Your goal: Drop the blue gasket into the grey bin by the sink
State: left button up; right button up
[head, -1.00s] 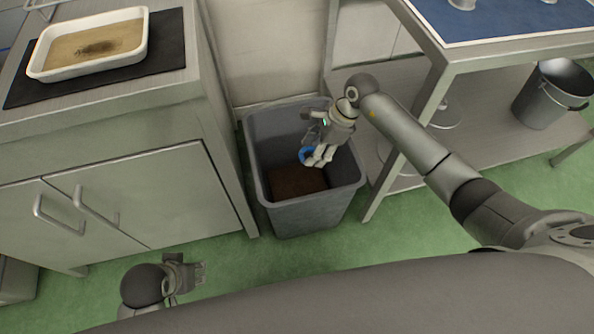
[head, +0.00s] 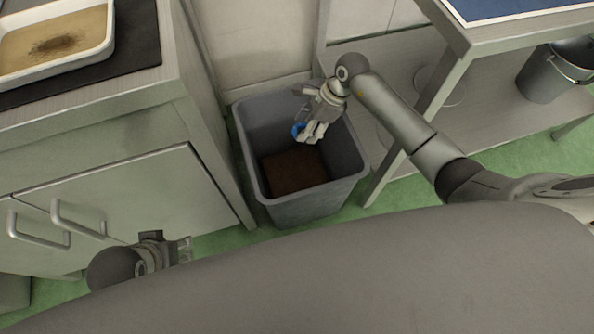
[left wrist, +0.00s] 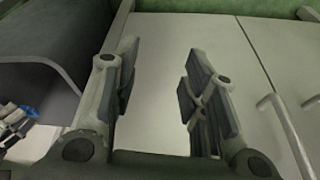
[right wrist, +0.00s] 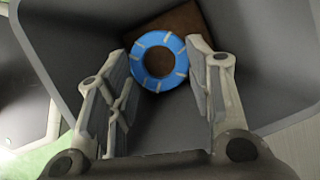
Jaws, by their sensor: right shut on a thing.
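The blue gasket (head: 298,131) is a ring with pale marks, held between the fingertips of my right gripper (head: 308,136), over the opening of the grey bin (head: 312,208). In the right wrist view the gasket (right wrist: 159,60) shows face-on between the two fingers (right wrist: 160,75), with the bin's inside walls and brown bottom behind it. The bin stands on the floor between the cabinet and the table. My left gripper (left wrist: 158,85) is open and empty in front of the cabinet doors. It shows small at lower left in the head view (head: 186,250).
A steel cabinet (head: 130,205) with two door handles stands left of the bin. A white tray (head: 60,50) with brown residue lies on its dark mat. A steel table (head: 505,40) with a lower shelf stands at right, holding a metal bucket (head: 548,75).

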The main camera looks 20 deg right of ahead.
pick_arm(q)
jog(key=shift+w+d+t+h+b, duration=0.15)
jog(key=shift+w+d+t+b, duration=0.15)
jog(key=shift+w+t, duration=0.6)
jog(key=shift+w+d+t+h+b, duration=0.15)
jog(key=shift+w+d+t, duration=0.2)
jog(key=shift+w, duration=1.05)
pick_arm(e)
jog(key=shift+f, duration=1.2)
jog(key=o, duration=0.9)
jog(key=shift+r, duration=0.1)
jog(key=v, duration=0.7)
jog(key=shift+d+r, duration=0.1)
